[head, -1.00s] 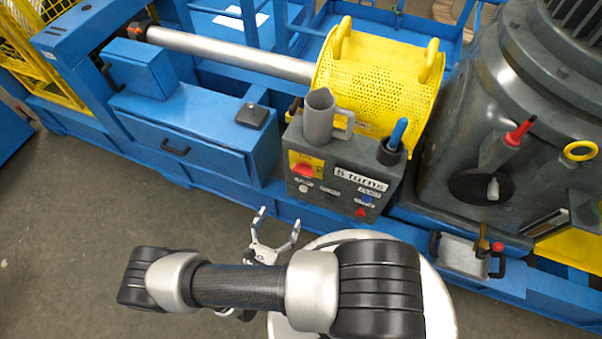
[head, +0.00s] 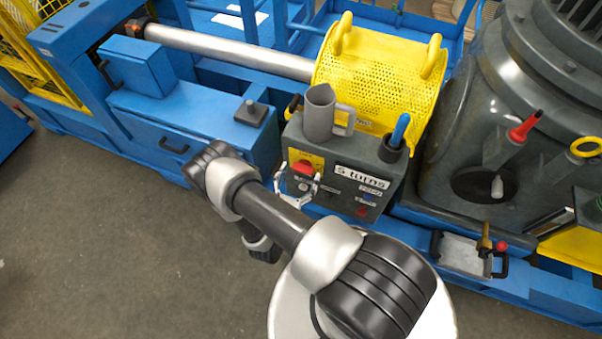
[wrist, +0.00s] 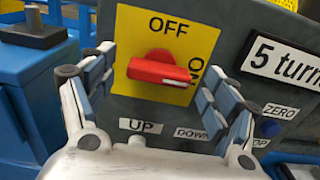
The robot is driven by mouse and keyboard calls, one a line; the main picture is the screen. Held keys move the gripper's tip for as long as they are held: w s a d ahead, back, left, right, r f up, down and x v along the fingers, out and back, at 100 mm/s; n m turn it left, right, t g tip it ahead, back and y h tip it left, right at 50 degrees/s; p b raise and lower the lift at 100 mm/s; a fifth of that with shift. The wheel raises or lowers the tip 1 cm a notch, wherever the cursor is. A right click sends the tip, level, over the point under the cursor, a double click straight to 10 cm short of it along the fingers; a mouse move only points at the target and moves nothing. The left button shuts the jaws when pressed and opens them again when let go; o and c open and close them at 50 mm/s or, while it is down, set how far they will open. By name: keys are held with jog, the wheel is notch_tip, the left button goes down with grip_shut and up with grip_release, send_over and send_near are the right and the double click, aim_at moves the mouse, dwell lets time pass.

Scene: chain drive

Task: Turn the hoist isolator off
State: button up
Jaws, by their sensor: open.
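The hoist isolator is a red rotary handle (wrist: 160,70) on a yellow plate (wrist: 187,28) marked OFF at the top and ON at the right. Its handle lies nearly level, with one end toward ON. It also shows in the head view as a red knob (head: 304,167) on the grey control box (head: 346,153). My gripper (wrist: 158,82) is open, with its fingers on the left and right of the handle. I see no clear contact with the handle. In the head view my gripper (head: 296,182) is in front of the box's left part.
UP and DOWN labels (wrist: 140,126) sit below the plate. A "5 turns" label (head: 362,177) is to the right. A grey jug (head: 319,115) and a cup with a blue-handled tool (head: 393,144) stand on the box. A blue cabinet (head: 195,140) is at left.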

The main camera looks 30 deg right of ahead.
jog(key=shift+w+d, duration=0.4)
jog(key=shift+d, duration=0.1)
jog(key=shift+c, duration=0.4)
jog(key=c, duration=1)
